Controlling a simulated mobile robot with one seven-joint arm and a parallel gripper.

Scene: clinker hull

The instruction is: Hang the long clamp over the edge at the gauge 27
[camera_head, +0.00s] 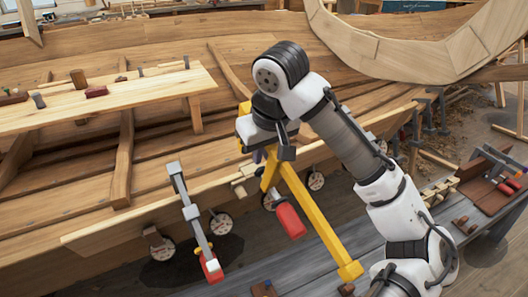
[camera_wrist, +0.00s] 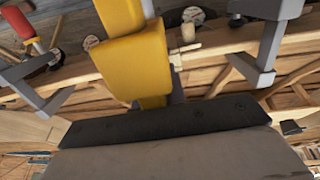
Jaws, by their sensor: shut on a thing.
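The long clamp (camera_head: 318,228) is yellow with a red handle (camera_head: 290,220). My gripper (camera_head: 284,150) is shut on it near its upper end. The clamp slants down to the right, in front of the hull's top plank edge (camera_head: 120,228); I cannot tell whether it touches the edge. In the wrist view the yellow clamp (camera_wrist: 140,62) fills the upper middle, and the hull edge (camera_wrist: 215,62) runs behind it. Round white gauges (camera_head: 221,223) sit along the edge, one (camera_head: 316,181) just right of the clamp. Their numbers are too small to read, and others are partly hidden.
A grey clamp with a red handle (camera_head: 192,218) hangs on the edge to the left. Grey clamps stand on both sides in the wrist view (camera_wrist: 275,42). A plank with tools (camera_head: 130,97) lies across the hull. A grey bench (camera_head: 330,262) stands in front.

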